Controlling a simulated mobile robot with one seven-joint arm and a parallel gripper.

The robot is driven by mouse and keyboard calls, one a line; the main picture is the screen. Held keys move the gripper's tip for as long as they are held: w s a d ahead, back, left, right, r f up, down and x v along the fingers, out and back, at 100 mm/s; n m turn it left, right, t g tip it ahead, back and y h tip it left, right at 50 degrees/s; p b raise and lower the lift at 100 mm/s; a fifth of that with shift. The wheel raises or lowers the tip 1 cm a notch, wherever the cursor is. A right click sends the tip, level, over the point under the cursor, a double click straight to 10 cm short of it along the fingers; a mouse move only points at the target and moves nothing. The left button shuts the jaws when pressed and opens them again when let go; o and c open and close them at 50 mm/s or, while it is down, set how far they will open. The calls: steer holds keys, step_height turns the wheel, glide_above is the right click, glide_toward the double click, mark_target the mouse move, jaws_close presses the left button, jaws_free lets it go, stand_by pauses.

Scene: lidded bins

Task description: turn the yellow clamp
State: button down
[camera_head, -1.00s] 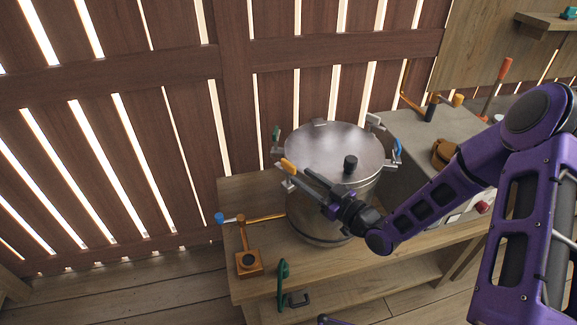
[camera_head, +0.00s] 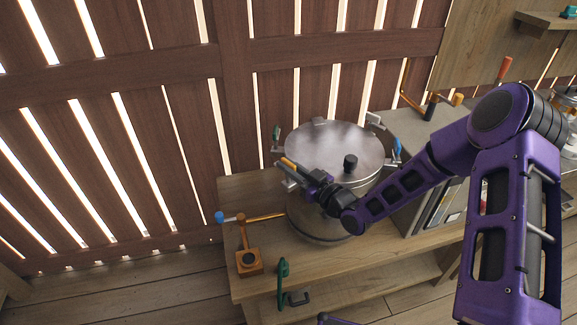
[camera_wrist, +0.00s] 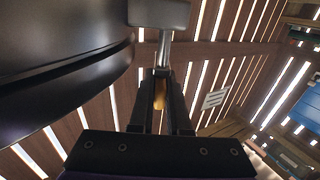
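The yellow clamp (camera_head: 288,162) is on the left front rim of a round steel pot's lid (camera_head: 335,147). Its small yellow-orange handle also shows in the wrist view (camera_wrist: 160,94), below a grey metal bracket (camera_wrist: 160,14). My gripper (camera_head: 287,170) reaches in from the right, past the front of the pot. Its two dark fingers lie on either side of the yellow handle, apart, with a narrow gap between them. In the wrist view the handle sits inside that gap; I cannot tell whether the fingers touch it.
Other clamps sit around the lid, one with a green handle (camera_head: 276,132) and one with a blue handle (camera_head: 397,147). A black knob (camera_head: 350,163) stands on the lid. A wooden block with a blue-tipped lever (camera_head: 249,262) and a green handle (camera_head: 283,284) are on the bench's left front.

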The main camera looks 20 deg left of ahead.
steer(key=shift+f+m+t+h+b, duration=0.15)
steer(key=shift+m+t+h+b, duration=0.15)
steer(key=shift+t+b, duration=0.1)
steer(key=m+t+h+b, duration=0.2)
steer(key=t, duration=0.1)
steer(key=shift+s+a+f+m+h+b, duration=0.1)
steer(key=shift+m+h+b, duration=0.25)
steer(key=shift+m+h, duration=0.05)
steer(key=m+t+h+b, duration=0.2)
steer(key=h, duration=0.1)
steer(key=m+t+h+b, duration=0.2)
steer(key=m+h, duration=0.1)
steer(key=h, duration=0.1)
steer(key=shift+a+t, duration=0.1)
steer(key=shift+t, duration=0.2)
steer(key=m+h, duration=0.1)
steer(key=h, duration=0.1)
steer(key=m+h+b, duration=0.1)
steer(key=m+h, duration=0.1)
steer(key=h, duration=0.1)
steer(key=m+h, duration=0.2)
steer(key=shift+r, duration=0.25)
steer(key=m+g+h, duration=0.1)
steer(key=m+h, duration=0.1)
steer(key=h, duration=0.2)
steer(key=m+g+h, duration=0.1)
steer(key=m+h, duration=0.2)
steer(key=shift+h, duration=0.4)
steer(key=shift+d+m, duration=0.2)
steer(key=shift+m, duration=0.1)
